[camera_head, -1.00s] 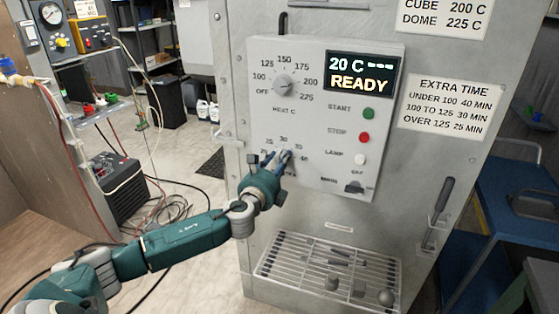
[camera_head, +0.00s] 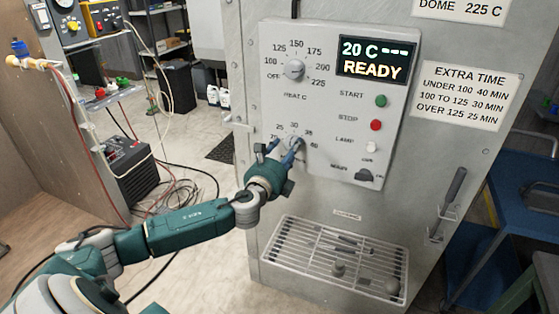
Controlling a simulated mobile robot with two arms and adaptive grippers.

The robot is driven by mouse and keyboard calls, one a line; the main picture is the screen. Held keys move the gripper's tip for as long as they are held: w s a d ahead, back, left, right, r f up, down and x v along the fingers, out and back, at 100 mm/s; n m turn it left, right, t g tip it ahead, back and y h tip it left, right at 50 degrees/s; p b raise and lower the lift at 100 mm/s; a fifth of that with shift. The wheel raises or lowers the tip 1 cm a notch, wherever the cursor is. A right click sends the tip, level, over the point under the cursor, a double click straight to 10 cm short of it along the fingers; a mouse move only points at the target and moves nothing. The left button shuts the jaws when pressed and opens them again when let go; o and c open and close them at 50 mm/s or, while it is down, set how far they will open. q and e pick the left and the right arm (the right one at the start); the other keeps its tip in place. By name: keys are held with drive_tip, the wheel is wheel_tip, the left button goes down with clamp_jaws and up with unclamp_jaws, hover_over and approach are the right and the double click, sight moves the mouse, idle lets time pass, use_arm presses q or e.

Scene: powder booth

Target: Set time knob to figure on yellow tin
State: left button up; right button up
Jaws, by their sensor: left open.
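The time knob (camera_head: 293,142) is the lower dial on the grey control panel. No yellow tin is in view. My right gripper is not in view.
The heat knob (camera_head: 294,69) sits above, with a display (camera_head: 376,58) reading 20 C and READY. Start (camera_head: 381,101) and stop (camera_head: 376,125) buttons are to the right. An extra time notice (camera_head: 454,95) hangs beside the panel. A slatted shelf (camera_head: 300,262) juts out below.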

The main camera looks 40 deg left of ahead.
use_arm(q)
drive_tip(key=v, duration=1)
drive_tip(key=shift+s+a, duration=0.1)
